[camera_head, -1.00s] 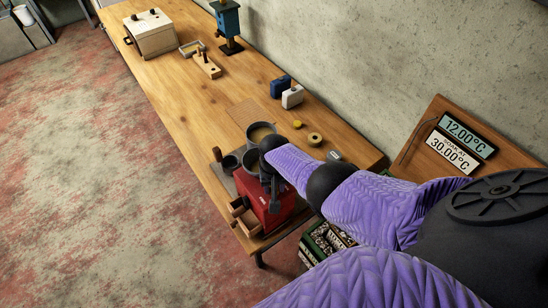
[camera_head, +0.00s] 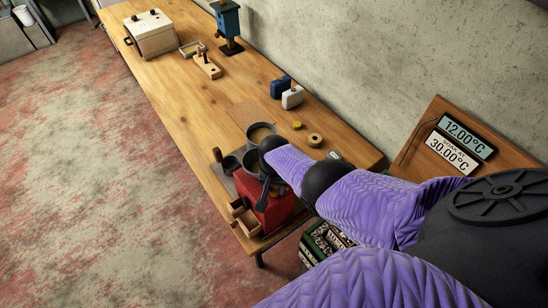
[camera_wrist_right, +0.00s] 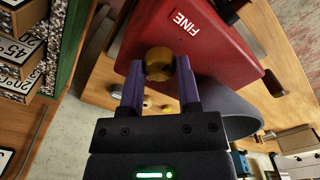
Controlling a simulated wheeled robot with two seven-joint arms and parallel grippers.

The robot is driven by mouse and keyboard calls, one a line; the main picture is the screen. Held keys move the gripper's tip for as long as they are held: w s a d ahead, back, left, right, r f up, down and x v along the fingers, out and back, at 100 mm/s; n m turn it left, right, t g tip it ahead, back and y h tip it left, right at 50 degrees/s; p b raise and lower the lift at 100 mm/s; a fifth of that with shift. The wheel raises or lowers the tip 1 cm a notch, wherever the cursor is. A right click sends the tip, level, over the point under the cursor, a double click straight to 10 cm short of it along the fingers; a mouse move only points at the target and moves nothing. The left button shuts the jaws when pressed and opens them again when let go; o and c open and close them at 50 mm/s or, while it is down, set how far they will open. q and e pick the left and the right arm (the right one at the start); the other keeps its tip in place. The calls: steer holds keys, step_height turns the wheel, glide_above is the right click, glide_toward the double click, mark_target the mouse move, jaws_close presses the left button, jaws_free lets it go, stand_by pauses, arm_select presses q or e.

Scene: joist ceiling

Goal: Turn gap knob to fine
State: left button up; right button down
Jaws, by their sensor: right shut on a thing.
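The red mill box (camera_head: 272,208) stands at the near end of the wooden bench, partly hidden by my right arm. In the right wrist view its red side (camera_wrist_right: 200,45) carries a white FINE label (camera_wrist_right: 185,22). A round brass knob (camera_wrist_right: 158,62) sits at the edge of the red side. My right gripper (camera_wrist_right: 160,75) is shut on the knob, one finger on each side of it. In the head view the right gripper (camera_head: 268,186) is at the mill, and the knob is hidden there. My left gripper is not in view.
A small wooden drawer (camera_head: 243,218) sticks out at the mill's front. Grey bowls (camera_head: 260,133) stand just behind the mill. A signboard with temperature plates (camera_head: 458,147) stands at the right. A crate of labelled boxes (camera_head: 325,243) is below the bench end.

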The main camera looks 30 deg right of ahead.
mark_target(274, 189)
steer(key=shift+c, duration=1.5)
jaws_free()
step_height(274, 189, up, 10)
steer(key=p, duration=0.8)
